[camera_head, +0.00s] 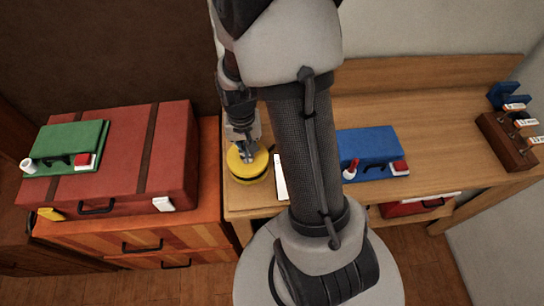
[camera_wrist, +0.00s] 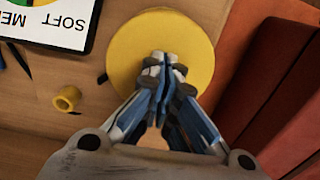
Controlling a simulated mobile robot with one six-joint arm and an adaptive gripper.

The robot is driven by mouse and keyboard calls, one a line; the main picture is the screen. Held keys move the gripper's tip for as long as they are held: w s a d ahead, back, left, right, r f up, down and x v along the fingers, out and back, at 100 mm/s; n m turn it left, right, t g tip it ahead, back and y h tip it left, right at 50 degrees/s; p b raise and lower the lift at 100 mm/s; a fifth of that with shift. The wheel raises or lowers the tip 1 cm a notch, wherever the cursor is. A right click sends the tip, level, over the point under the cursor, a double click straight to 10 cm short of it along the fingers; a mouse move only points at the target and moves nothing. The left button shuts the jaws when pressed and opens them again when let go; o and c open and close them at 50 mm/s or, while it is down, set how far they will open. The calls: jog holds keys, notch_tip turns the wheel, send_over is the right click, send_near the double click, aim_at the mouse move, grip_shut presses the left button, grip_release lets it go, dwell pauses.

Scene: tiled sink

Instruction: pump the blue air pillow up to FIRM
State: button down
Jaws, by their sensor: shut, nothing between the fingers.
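The blue air pillow (camera_head: 368,146) lies on the wooden desk, right of my arm. It has a white-and-red cylinder at its left front and a red-and-white piece at its right front. A round yellow pump top (camera_head: 246,172) stands near the desk's left end; it also fills the middle of the wrist view (camera_wrist: 150,28). My gripper (camera_head: 247,158) is shut and empty, pointing down over the yellow top. I cannot tell whether its fingertips (camera_wrist: 164,62) touch it. A gauge card (camera_wrist: 55,22) reading SOFT and part of another word shows beside the pump in the wrist view.
A small yellow ring (camera_wrist: 67,98) lies on the desk near the pump. A green pillow (camera_head: 66,146) lies on a red suitcase (camera_head: 120,150) at left. A wooden rack (camera_head: 508,140) with labelled pieces stands at right. My arm hides the middle of the desk.

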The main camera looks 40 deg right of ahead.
jog(key=shift+f+b, duration=0.3)
jog(key=shift+f, duration=0.3)
jog(key=shift+f+b, duration=0.55)
jog(key=shift+f, duration=0.2)
notch_tip(320, 180, up, 6)
jog(key=p, duration=0.4)
jog(key=shift+f+p, duration=0.15)
jog(key=shift+p, duration=0.15)
jog(key=shift+f, duration=0.15)
jog(key=shift+f+b, duration=1.65)
jog(key=shift+f, duration=0.3)
